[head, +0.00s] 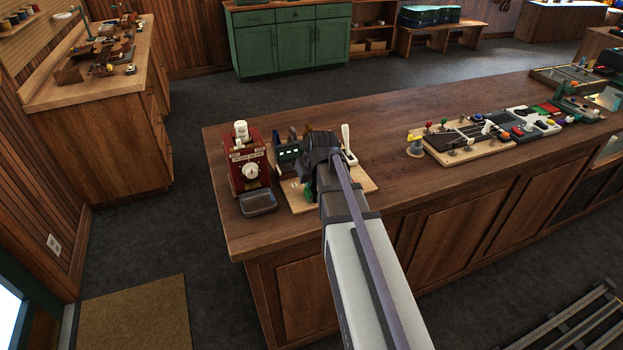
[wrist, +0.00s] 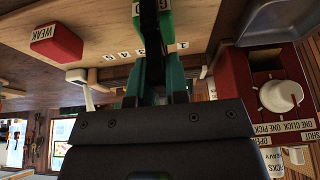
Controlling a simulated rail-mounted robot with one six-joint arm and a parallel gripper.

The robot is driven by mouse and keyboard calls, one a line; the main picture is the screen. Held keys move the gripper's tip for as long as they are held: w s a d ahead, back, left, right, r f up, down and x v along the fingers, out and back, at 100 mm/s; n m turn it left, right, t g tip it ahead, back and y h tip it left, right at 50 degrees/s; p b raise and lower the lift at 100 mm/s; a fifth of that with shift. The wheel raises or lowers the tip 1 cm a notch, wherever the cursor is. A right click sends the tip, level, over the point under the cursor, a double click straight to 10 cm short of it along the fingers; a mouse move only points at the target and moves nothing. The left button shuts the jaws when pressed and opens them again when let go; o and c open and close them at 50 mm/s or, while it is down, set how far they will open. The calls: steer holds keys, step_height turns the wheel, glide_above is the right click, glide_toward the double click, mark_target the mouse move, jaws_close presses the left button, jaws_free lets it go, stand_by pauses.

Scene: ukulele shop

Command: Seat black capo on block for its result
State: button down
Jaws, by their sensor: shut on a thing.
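My gripper (wrist: 152,84) has teal fingers that are shut on a black capo (wrist: 150,45), which stands out between them in the wrist view. A green block (wrist: 166,14) with partly hidden lettering is just beyond the capo's far end. I cannot tell whether the two touch. A red block marked WEAK (wrist: 56,43) is apart to the left on the wooden test board (wrist: 105,30), which bears printed numbers. In the head view my gripper (head: 312,180) is low over this board (head: 361,184), and my arm hides the capo and much of the board.
A red dispenser (head: 247,172) with a white knob and a grey tray (head: 258,202) stand left of the board. A small display unit (head: 289,152) and a white lever (head: 346,138) are close to my gripper. The counter (head: 385,135) is clear toward the other boards at right.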

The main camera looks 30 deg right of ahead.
steer(key=shift+f+b, duration=0.4)
steer(key=shift+f, duration=0.1)
steer(key=c, duration=1.4)
jaws_free()
steer(key=p+v, duration=1)
steer(key=v, duration=0.1)
